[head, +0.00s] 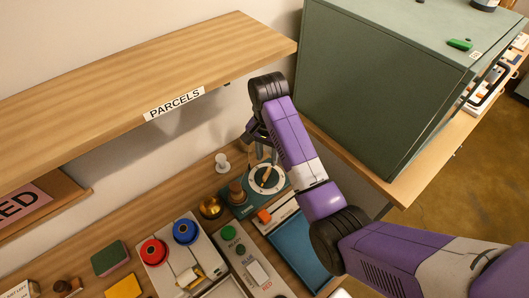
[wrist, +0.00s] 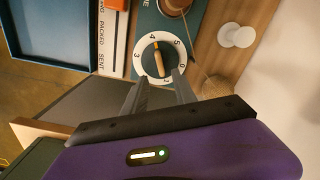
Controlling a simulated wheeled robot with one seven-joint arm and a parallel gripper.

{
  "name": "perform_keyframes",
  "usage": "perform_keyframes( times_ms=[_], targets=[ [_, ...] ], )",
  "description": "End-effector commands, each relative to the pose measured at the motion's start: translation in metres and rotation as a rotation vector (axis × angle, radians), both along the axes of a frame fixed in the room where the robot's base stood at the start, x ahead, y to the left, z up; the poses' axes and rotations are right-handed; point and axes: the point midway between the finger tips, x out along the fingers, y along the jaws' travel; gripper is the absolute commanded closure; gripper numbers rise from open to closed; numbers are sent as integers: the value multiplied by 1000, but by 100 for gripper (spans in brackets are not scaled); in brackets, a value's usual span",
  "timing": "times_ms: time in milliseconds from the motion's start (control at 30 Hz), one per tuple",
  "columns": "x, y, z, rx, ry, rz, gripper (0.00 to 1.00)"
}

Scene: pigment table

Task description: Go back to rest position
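My gripper (head: 262,153) is above the teal dial box (head: 241,206) at the back of the table. The wrist view shows the two grey fingers of my gripper (wrist: 159,77) spread apart with nothing held between them. A white numbered dial (wrist: 145,65) with a wooden pointer knob (wrist: 159,62) lies just beyond the fingertips. The knob lines up with the gap between the fingers; I cannot tell whether they touch it. My arm reaches in from the lower right, beside the green cabinet.
A wooden shelf (head: 120,75) labelled PARCELS juts out at the left. A large green cabinet (head: 366,85) stands to the right.

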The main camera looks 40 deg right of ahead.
Motion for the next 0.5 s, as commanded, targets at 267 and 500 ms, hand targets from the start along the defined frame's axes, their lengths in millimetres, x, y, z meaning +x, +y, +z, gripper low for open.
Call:
perform_keyframes(
  times_ms=[267,500],
  targets=[
    [0,0,0,0,0,3,67],
    [46,-11,12,-61,-197,119,67]
  ],
)
